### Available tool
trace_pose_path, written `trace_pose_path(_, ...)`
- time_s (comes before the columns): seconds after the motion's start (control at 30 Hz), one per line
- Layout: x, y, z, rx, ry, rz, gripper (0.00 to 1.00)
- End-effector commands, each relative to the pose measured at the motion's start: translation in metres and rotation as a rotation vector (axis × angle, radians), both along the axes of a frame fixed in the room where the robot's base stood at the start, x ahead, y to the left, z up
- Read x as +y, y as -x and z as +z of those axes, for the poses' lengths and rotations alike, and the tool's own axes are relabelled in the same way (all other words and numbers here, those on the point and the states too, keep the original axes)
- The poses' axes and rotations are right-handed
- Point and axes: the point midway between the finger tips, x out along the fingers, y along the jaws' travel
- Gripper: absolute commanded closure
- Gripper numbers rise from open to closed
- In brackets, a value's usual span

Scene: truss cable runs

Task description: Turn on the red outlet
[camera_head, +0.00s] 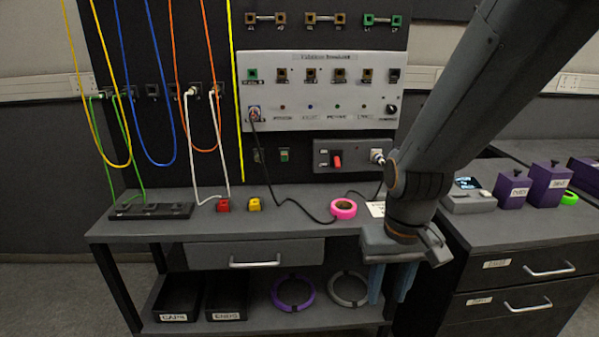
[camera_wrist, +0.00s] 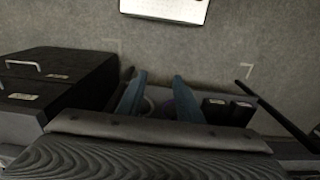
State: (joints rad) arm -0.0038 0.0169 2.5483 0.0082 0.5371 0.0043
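The outlet box (camera_head: 343,155) is a dark grey unit low on the black panel, right of centre in the head view. A red rocker switch (camera_head: 337,160) sits on its face. A white plug (camera_head: 377,156) is in the socket to the right of the switch, with a dark cable hanging from it. My gripper (camera_head: 389,284) is in front of the bench's right end, below the outlet box and apart from it. It points down, with its two blue fingers apart and nothing between them. The fingers also show in the wrist view (camera_wrist: 158,95); the switch does not.
A drawer cabinet (camera_head: 519,270) stands close at right. Coloured cables hang at left.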

Motion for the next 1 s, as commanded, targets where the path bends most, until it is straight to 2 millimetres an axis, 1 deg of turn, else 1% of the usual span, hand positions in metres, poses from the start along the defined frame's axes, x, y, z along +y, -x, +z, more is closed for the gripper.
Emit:
trace_pose_path(0.07, -0.004, -0.026, -0.005, -0.061, 0.001, -0.004, 0.67)
trace_pose_path(0.17, -0.005, -0.079, -0.012, -0.195, 0.002, -0.004, 0.67)
trace_pose_path(0.2, -0.005, -0.105, -0.014, -0.26, 0.003, -0.004, 0.67)
trace_pose_path(0.27, -0.005, -0.144, -0.017, -0.365, 0.005, -0.004, 0.67)
trace_pose_path(0.3, -0.005, -0.169, -0.018, -0.436, 0.007, -0.003, 0.67)
trace_pose_path(0.37, -0.004, -0.205, -0.018, -0.542, 0.003, 0.0, 0.67)
trace_pose_path(0.4, -0.004, -0.229, -0.018, -0.614, 0.004, 0.0, 0.67)
trace_pose_path(0.47, -0.004, -0.261, -0.016, -0.72, 0.004, 0.0, 0.67)
trace_pose_path(0.5, -0.004, -0.281, -0.014, -0.792, 0.005, 0.001, 0.67)
trace_pose_path(0.6, -0.004, -0.324, -0.008, -0.969, 0.006, 0.001, 0.67)
trace_pose_path(0.7, -0.004, -0.357, 0.001, -1.139, 0.008, 0.002, 0.67)
trace_pose_path(0.8, -0.004, -0.378, 0.009, -1.287, 0.009, 0.002, 0.67)
trace_pose_path(0.9, -0.004, -0.389, 0.016, -1.402, 0.009, 0.003, 0.67)
trace_pose_path(1.0, -0.004, -0.393, 0.021, -1.48, 0.009, 0.003, 0.67)
